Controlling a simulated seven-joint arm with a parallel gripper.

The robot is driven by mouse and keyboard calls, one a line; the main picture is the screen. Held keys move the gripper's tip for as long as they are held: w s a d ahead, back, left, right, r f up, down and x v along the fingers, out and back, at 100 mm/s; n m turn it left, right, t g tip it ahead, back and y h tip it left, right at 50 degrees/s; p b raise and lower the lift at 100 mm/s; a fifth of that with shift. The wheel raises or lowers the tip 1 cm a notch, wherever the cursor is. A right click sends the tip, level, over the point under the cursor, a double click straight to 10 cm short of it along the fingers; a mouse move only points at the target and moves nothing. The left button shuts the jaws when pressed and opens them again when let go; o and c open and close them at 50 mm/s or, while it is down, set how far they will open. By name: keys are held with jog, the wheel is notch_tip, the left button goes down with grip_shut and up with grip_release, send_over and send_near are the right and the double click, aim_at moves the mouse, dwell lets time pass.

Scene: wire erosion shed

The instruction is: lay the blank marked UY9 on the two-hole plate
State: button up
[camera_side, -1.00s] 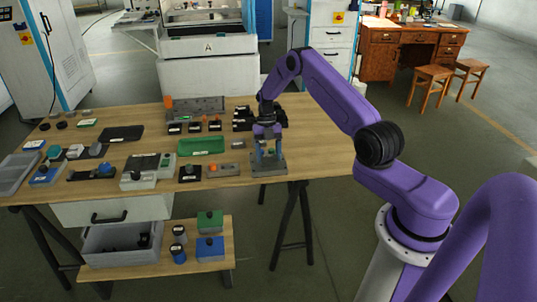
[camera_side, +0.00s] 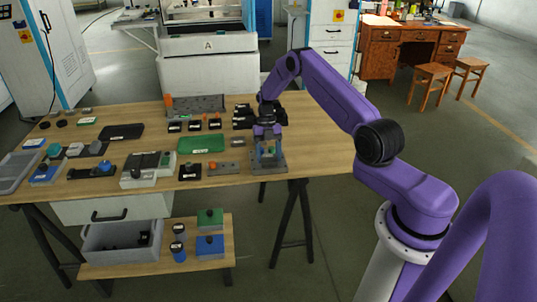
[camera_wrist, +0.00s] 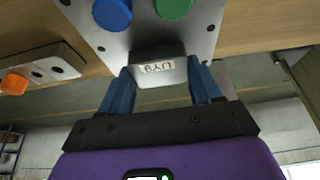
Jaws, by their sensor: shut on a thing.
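My gripper (camera_wrist: 160,88) is shut on the grey blank marked UY9 (camera_wrist: 170,80), its label facing the wrist camera. The blank is at the near edge of a grey plate (camera_wrist: 118,42) with a blue knob (camera_wrist: 112,12) and a green knob (camera_wrist: 172,8). I cannot tell whether it touches that plate.
A green tray (camera_side: 201,144), a black block (camera_side: 190,171) and a grey block fixture (camera_side: 140,175) stand to the left. Dark blocks (camera_side: 242,115) stand behind my gripper. The table (camera_side: 320,150) is clear to the right.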

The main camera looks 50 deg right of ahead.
jog(key=shift+f, duration=0.15)
jog(key=o, duration=1.7)
jog(key=shift+c, duration=0.2)
jog(key=shift+r, duration=3.45)
